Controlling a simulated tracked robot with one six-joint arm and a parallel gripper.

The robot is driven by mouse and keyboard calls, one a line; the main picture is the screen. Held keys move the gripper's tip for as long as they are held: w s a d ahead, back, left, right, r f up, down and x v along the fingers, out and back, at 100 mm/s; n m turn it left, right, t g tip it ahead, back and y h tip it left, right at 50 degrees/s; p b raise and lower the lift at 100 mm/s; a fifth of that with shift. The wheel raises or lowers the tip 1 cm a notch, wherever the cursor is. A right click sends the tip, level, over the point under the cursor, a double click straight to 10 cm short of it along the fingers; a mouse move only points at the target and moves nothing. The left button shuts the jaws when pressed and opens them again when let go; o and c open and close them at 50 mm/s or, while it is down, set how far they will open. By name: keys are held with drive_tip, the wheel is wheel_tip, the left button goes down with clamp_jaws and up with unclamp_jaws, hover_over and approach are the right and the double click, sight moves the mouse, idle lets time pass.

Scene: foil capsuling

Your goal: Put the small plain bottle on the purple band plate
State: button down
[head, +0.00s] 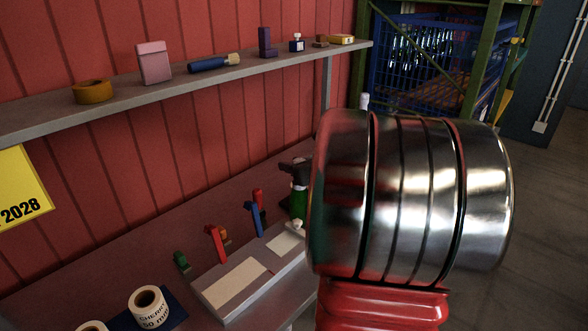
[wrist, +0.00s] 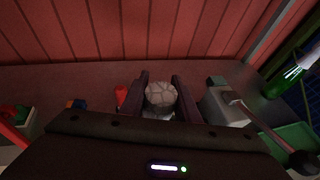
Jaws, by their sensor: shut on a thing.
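My gripper (wrist: 161,88) is shut on a bottle with a pale, creased, round top (wrist: 160,96), seen from above in the wrist view. In the head view the dark gripper (head: 293,167) shows at the left edge of my arm. The held bottle (head: 299,204) there has a green body and a pale upper part, and looks upright. Whether its base touches anything is unclear. A grey block with cream panels (head: 236,284) lies in front of it. I cannot make out a purple band on any plate; my arm hides part of the bench.
Red (head: 215,244) and blue (head: 255,219) upright pieces stand behind the block. A label roll (head: 149,306) lies at the front left. Another green bottle (wrist: 288,80) stands at right in the wrist view. A loaded shelf (head: 120,101) runs along the red wall.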

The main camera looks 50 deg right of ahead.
drive_tip(key=shift+f, duration=0.75)
drive_tip(key=c, duration=1.4)
unclamp_jaws()
drive_tip(key=shift+o, duration=0.2)
drive_tip(key=v, duration=1.2)
drive_tip(key=shift+o, duration=0.5)
